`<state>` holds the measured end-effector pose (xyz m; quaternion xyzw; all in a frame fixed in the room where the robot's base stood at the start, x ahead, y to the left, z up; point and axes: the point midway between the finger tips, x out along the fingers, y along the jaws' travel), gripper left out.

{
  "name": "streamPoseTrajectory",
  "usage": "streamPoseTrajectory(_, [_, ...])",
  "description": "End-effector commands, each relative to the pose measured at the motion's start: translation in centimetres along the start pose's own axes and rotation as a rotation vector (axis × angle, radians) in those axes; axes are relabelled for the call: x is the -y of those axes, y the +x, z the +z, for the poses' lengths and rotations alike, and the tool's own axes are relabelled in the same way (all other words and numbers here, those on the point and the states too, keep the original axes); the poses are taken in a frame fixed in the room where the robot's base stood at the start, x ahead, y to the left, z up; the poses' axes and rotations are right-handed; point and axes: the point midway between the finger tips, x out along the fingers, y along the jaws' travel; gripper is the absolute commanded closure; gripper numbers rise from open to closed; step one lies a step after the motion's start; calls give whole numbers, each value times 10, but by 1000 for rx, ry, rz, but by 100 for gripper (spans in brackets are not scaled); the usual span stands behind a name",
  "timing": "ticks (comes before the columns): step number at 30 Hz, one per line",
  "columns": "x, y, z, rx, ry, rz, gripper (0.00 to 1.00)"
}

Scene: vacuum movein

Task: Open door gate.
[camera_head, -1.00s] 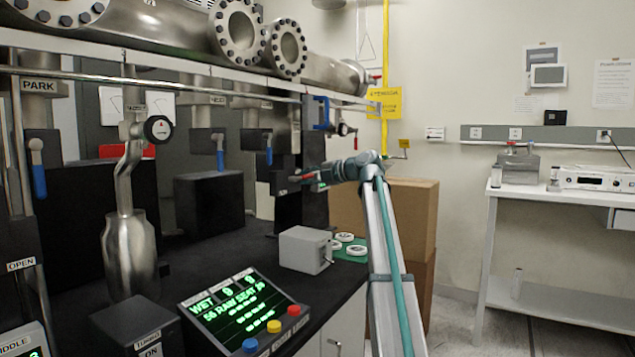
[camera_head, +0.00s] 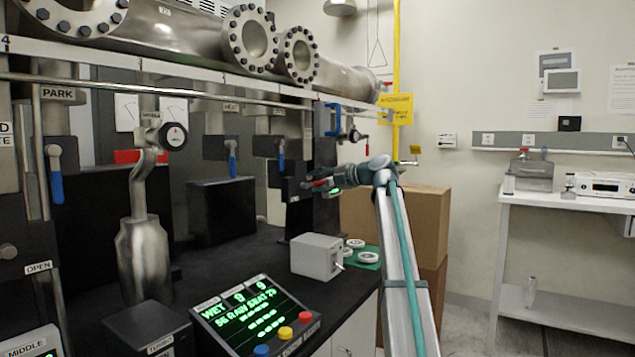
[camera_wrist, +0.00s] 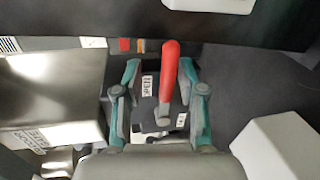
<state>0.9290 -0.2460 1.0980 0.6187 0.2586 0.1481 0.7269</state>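A red lever handle (camera_wrist: 169,70) stands on a small dark block (camera_wrist: 160,115) with an OPEN label in the wrist view. My gripper (camera_wrist: 160,72) is open, with its teal-edged fingers apart on both sides of the lever; the lever lies nearer the right finger, with a gap that I cannot judge exactly. In the head view, my gripper (camera_head: 312,186) reaches left to a dark unit with a small green display (camera_head: 335,192) at the right end of the black bench. The red lever is small there and partly hidden by the fingers. No separate gate is clearly visible.
A grey box (camera_head: 316,256) and white rings (camera_head: 368,258) lie on the bench below my gripper. Blue-handled levers (camera_head: 56,175) and steel pipework (camera_head: 195,40) stand left and above. A cardboard box (camera_head: 425,222) is close behind my arm. The floor to the right is clear.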

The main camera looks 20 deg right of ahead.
Motion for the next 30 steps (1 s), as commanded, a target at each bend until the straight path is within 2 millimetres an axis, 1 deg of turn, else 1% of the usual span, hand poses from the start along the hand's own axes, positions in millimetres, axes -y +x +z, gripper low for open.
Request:
streamPoseTrajectory(5, [1,-25,0,2,0,-1,60])
streamPoseTrajectory(12, [0,-72,-1,3,-1,1,60])
streamPoseTrajectory(15, [0,-89,0,3,-1,2,60])
streamPoseTrajectory(18, [-1,-101,0,1,-1,2,60])
streamPoseTrajectory(21, [-1,-110,0,2,-1,2,60])
streamPoseTrajectory(24, [-1,-114,0,1,-1,2,60])
streamPoseTrajectory(30, [-2,-115,0,1,-1,2,60])
